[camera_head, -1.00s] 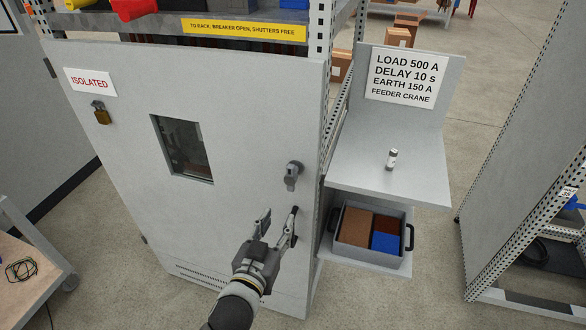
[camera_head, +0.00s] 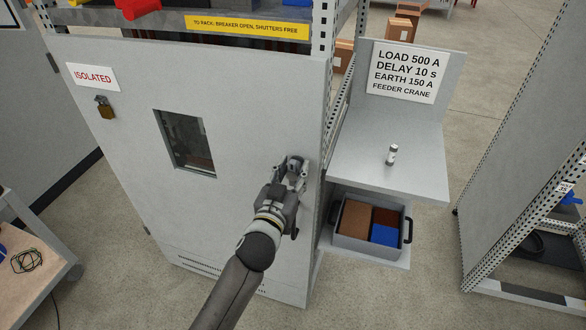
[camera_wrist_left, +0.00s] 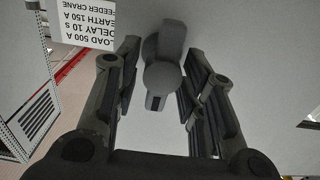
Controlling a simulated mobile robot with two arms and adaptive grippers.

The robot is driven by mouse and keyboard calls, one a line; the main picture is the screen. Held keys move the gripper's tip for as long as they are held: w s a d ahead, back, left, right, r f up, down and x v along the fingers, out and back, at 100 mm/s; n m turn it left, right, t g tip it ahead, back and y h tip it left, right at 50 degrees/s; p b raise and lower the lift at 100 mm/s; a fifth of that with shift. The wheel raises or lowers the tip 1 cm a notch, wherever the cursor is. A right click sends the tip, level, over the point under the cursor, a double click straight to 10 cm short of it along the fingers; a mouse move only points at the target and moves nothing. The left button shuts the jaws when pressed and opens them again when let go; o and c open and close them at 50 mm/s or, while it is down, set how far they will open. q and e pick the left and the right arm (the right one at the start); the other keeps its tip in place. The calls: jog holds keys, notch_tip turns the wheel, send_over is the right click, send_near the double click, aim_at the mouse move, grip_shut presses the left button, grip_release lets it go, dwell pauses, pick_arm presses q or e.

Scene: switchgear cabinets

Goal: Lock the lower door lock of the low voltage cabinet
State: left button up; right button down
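The low voltage cabinet's grey door (camera_head: 235,100) is closed in the head view. A grey door lock with a round hub and a lever (camera_head: 294,162) is at its right edge, partly hidden by my gripper. My left gripper (camera_head: 290,174) is at this lock, fingers pointing at the door. In the left wrist view the lock (camera_wrist_left: 163,75) stands between the two open fingers (camera_wrist_left: 155,90), with gaps on both sides. A small dark part shows just below the gripper, mostly hidden; I cannot tell whether it is another lock. My right gripper is not in view.
A grey shelf (camera_head: 385,170) with a small white cylinder (camera_head: 392,154) juts out to the right of the door. Below it is a bin (camera_head: 368,246) of brown and blue blocks. A padlock (camera_head: 104,107) hangs at the door's upper left.

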pick_arm(q)
jog(key=shift+w, duration=0.25)
grip_shut()
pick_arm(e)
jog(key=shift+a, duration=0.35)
